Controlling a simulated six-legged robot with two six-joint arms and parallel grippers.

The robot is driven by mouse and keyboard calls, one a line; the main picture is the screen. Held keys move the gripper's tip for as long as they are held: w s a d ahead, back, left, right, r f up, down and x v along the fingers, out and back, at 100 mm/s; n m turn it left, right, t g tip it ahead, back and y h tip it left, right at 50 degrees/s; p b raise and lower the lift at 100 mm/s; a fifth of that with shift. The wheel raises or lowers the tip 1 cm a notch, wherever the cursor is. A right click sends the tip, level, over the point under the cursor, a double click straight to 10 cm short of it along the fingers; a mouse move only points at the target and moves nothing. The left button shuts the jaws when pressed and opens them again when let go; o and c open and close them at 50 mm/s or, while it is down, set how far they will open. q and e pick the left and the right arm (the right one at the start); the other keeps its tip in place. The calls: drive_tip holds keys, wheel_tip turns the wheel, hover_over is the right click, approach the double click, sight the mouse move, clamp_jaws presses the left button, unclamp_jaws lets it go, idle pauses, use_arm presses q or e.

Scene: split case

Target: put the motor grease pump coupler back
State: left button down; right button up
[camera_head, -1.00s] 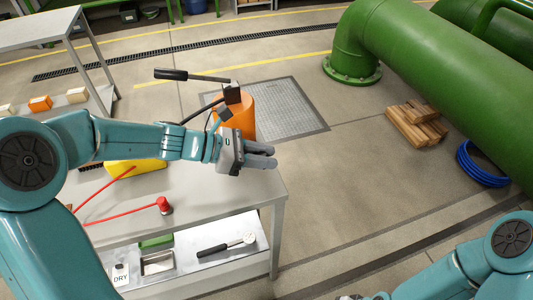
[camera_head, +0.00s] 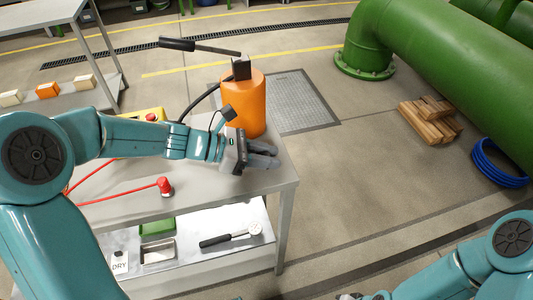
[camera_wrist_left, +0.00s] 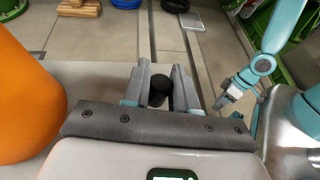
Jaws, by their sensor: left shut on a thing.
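The orange grease pump (camera_head: 256,108) stands upright at the far right part of the grey workbench, with a black head and long lever on top. It also shows large at the left of the left wrist view (camera_wrist_left: 25,90). My left gripper (camera_head: 265,155) is in front of the pump, above the bench's right end. In the left wrist view its fingers are shut on a short black cylinder (camera_wrist_left: 158,88), which looks like the coupler. The fingers hide the coupler in the head view. My right gripper (camera_wrist_left: 222,102) is small in the left wrist view; its jaws are unclear.
A red plug-like part (camera_head: 165,187) on a red cord lies on the bench (camera_head: 225,190). The lower shelf (camera_head: 210,260) holds a gauge tool (camera_head: 230,239), a metal tray and a green piece. A yellow case is partly behind my left arm.

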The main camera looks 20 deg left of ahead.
use_arm(q)
drive_tip(key=shift+f+b, duration=0.55)
drive_tip(key=shift+f, duration=0.35)
drive_tip(key=c, duration=0.8)
unclamp_jaws()
drive_tip(key=shift+a, duration=0.15)
drive_tip(key=p+v, duration=0.2)
drive_tip(key=v, duration=1.4)
drive_tip(key=shift+s+p, duration=0.2)
drive_tip(key=shift+p, duration=0.2)
